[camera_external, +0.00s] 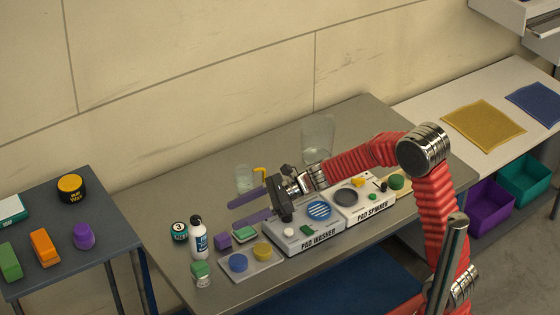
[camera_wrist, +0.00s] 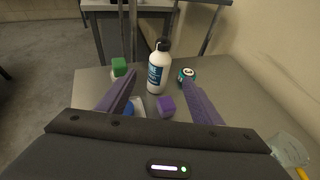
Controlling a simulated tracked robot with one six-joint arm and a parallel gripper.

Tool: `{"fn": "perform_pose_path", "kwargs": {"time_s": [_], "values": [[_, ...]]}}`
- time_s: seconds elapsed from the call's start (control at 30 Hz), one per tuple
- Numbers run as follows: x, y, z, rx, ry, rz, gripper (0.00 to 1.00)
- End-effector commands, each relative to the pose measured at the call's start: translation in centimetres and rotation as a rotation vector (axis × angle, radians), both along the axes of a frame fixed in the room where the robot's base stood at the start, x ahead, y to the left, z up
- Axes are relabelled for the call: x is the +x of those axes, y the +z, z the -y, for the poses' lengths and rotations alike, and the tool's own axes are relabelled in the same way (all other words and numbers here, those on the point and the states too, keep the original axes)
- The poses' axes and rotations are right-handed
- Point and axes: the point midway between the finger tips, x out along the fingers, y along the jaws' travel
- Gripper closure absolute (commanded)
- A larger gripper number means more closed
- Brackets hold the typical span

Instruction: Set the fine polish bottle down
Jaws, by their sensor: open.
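The fine polish bottle (camera_external: 198,240), white with a black cap and a blue label, stands upright on the grey bench near its left end. Its label is too small to read. My gripper (camera_external: 232,213) is open, its two purple fingers apart and empty, pointing left above the bench. The bottle stands just beyond the fingertips in the external view, with a gap. In the wrist view the bottle (camera_wrist: 155,76) appears upright between the spread fingers (camera_wrist: 158,82), and nothing is held.
A teal-and-black tin (camera_external: 179,232), a green-topped container (camera_external: 200,272), a purple block (camera_external: 223,240) and a tray of pads (camera_external: 262,267) crowd around the bottle. The pad washer (camera_external: 290,240) and pad spinner (camera_external: 350,212) lie right. Clear vessels (camera_external: 318,136) stand behind.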

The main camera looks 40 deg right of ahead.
Motion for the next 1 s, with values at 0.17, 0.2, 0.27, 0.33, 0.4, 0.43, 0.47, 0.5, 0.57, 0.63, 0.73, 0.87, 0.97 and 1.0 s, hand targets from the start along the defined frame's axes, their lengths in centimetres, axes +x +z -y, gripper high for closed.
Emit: {"fn": "perform_pose_path", "kwargs": {"time_s": [0.17, 0.2, 0.27, 0.33, 0.4, 0.43, 0.47, 0.5, 0.57, 0.63, 0.73, 0.87, 0.97, 1.0], "values": [[-0.2, 0.2, 0.1, -0.008, 0.008, 0.008, 0.4], [-0.4, 0.3, 0.2, -0.016, 0.016, 0.019, 0.4], [-1.0, 0.7, 0.4, -0.037, 0.036, 0.045, 0.4], [-2.0, 1.3, 0.9, -0.074, 0.073, 0.088, 0.4], [-3.3, 2.0, 1.5, -0.125, 0.121, 0.146, 0.4], [-4.0, 2.3, 1.8, -0.151, 0.145, 0.174, 0.4], [-4.7, 2.7, 2.2, -0.177, 0.17, 0.203, 0.4], [-5.6, 3.0, 2.8, -0.216, 0.204, 0.243, 0.4], [-7.0, 3.5, 3.6, -0.274, 0.257, 0.303, 0.4], [-8.6, 3.9, 4.6, -0.342, 0.32, 0.372, 0.4], [-10.8, 4.4, 6.3, -0.44, 0.407, 0.467, 0.4], [-13.6, 4.7, 8.7, -0.573, 0.523, 0.584, 0.4], [-15.6, 4.8, 10.6, -0.676, 0.613, 0.668, 0.4], [-16.4, 4.8, 11.5, -0.719, 0.649, 0.701, 0.4]]}}
